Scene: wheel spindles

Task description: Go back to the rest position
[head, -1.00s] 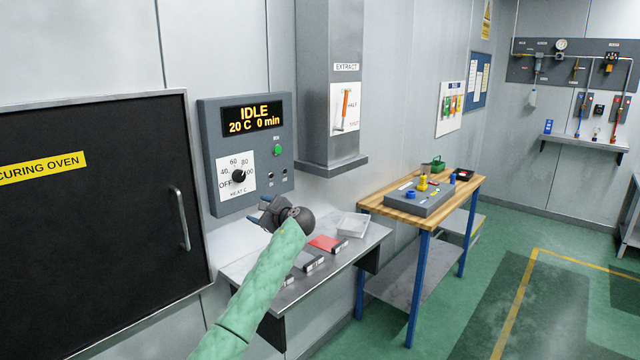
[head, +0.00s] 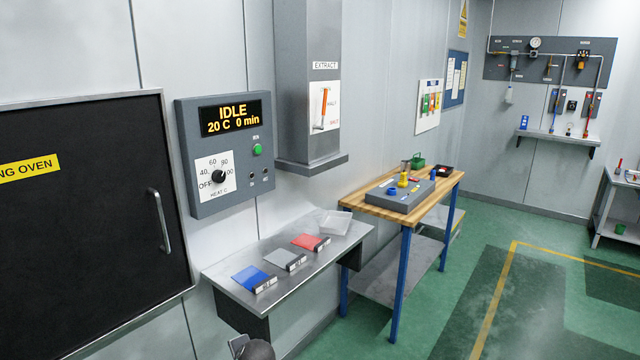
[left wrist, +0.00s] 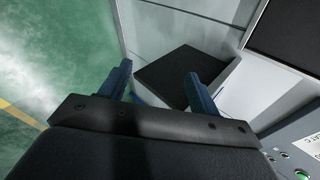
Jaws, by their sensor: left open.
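My left gripper (left wrist: 158,70) is open and empty in the left wrist view, its two blue fingers apart over the floor and a dark panel by the wall. In the head view only a bit of the left wrist and gripper (head: 240,346) shows at the bottom edge, below the shelf and clear of everything. My right gripper is in neither view. The oven control box (head: 232,150) reads IDLE, 20 C, 0 min, with a dial (head: 218,177) and a green button (head: 257,150). Nothing touches it.
The closed curing oven (head: 90,230) stands at the left. A metal shelf (head: 225,278) holds blue, grey and red booklets and a clear tray (head: 333,222). A wooden-topped bench (head: 385,213) with a grey fixture block (head: 402,196) stands beyond. Green floor is open at the right.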

